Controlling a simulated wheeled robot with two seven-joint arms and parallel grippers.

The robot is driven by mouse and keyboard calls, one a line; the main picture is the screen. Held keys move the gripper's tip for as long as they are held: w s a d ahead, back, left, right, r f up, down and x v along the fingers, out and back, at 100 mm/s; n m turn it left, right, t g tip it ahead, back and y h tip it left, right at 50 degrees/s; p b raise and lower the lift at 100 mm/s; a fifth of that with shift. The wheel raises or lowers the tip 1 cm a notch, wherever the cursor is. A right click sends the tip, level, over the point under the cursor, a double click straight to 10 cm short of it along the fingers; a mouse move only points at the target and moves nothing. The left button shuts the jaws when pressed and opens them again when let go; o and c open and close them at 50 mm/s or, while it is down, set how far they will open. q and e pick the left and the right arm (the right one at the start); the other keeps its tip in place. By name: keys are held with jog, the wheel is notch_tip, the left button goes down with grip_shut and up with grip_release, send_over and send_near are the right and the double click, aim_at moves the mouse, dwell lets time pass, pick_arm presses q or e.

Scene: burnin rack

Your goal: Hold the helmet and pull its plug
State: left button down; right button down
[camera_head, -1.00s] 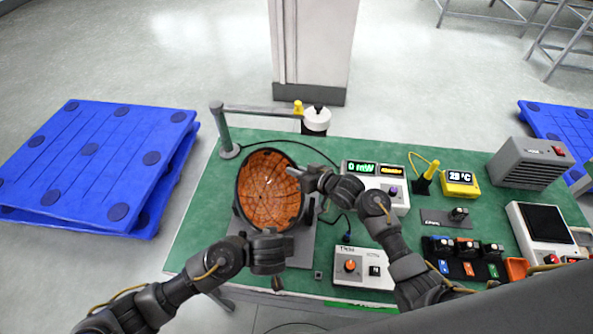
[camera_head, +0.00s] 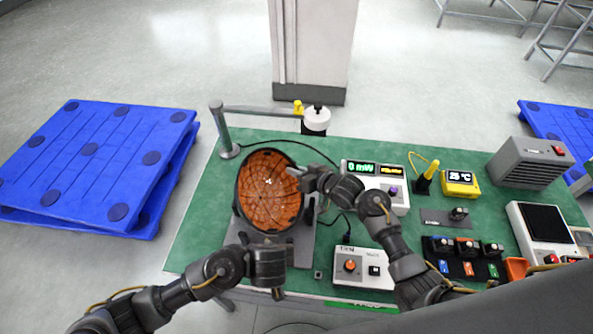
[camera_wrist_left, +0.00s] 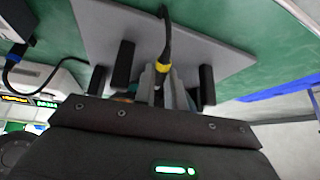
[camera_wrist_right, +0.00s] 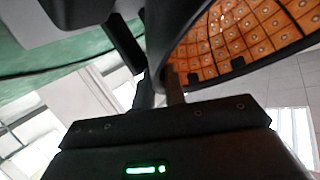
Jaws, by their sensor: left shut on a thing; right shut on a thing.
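The helmet (camera_head: 270,195), a dark shell with an orange tiled lining, stands tilted with its open side facing me on a grey stand plate (camera_head: 300,245). My right gripper (camera_head: 296,173) is shut on its right rim; the right wrist view shows the lining (camera_wrist_right: 225,45) and the fingers (camera_wrist_right: 158,92) at the rim. My left gripper is low in front of the helmet, its fingers hidden in the head view. In the left wrist view its fingers (camera_wrist_left: 162,85) are shut on the plug (camera_wrist_left: 163,62), which has a yellow band and a dark cable. I cannot tell whether the plug still sits in a socket.
Right of the helmet on the green table (camera_head: 195,235) are a meter box (camera_head: 395,195), a white box with an orange knob (camera_head: 362,268), a yellow temperature display (camera_head: 459,183) and a grey heater-like box (camera_head: 530,163). A post with a horizontal bar (camera_head: 224,135) stands at the back left.

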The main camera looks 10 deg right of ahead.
pick_arm(q)
jog(key=shift+s+a+f, duration=0.1)
jog(key=shift+s+f, duration=0.1)
jog(key=shift+s, duration=0.4)
jog(key=shift+s+a+f, duration=0.1)
jog(key=shift+s+f, duration=0.15)
jog(key=shift+s, duration=0.35)
jog(key=shift+s+f, duration=0.2)
jog(key=shift+s, duration=0.4)
pick_arm(e)
jog(key=c, duration=1.4)
grip_release()
jog(key=shift+o, duration=0.2)
jog(key=shift+s+d, duration=0.1)
jog(key=shift+d, duration=0.05)
jog(key=v, duration=1.1)
jog(key=shift+s+r, duration=0.15)
jog(key=shift+s, duration=0.1)
